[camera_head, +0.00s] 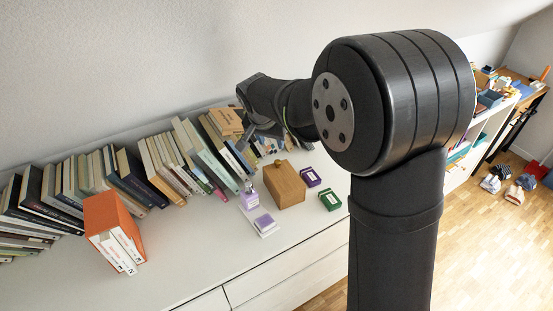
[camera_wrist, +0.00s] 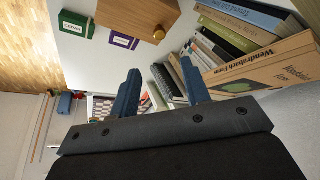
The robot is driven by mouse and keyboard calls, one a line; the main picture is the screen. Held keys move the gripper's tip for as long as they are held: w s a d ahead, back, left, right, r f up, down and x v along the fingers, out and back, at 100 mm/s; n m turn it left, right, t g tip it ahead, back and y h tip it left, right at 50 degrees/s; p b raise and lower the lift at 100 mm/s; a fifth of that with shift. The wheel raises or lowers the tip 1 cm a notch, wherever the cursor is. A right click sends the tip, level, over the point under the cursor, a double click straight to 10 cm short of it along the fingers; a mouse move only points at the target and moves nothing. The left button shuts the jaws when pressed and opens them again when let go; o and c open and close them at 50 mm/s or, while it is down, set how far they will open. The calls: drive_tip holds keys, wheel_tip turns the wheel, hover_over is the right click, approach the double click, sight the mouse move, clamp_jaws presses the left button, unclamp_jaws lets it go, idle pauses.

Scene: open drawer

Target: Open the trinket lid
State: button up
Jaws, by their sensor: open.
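The trinket box appears to be the brown wooden box (camera_head: 287,188) on the white cabinet top, with a small round knob (camera_head: 279,163) at its back. In the wrist view the wooden box (camera_wrist: 135,14) is at the top, cut off by the edge, and its knob (camera_wrist: 158,36) shows clearly. I see no open gap at its lid. My gripper (camera_wrist: 161,82) is open and empty, its two dark fingers apart and short of the knob. In the head view my gripper (camera_head: 262,130) is behind the box, above the books, partly hidden by my arm.
A row of books (camera_head: 130,175) lines the wall. An orange holder (camera_head: 108,222) stands left. Purple (camera_head: 311,177) and green (camera_head: 330,200) small boxes sit right of the wooden box; lilac boxes (camera_head: 250,199) sit left. The front left top is clear.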

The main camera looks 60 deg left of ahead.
sight(278, 162)
drive_tip(key=x, duration=1.2)
drive_tip(key=shift+f, duration=0.3)
clamp_jaws()
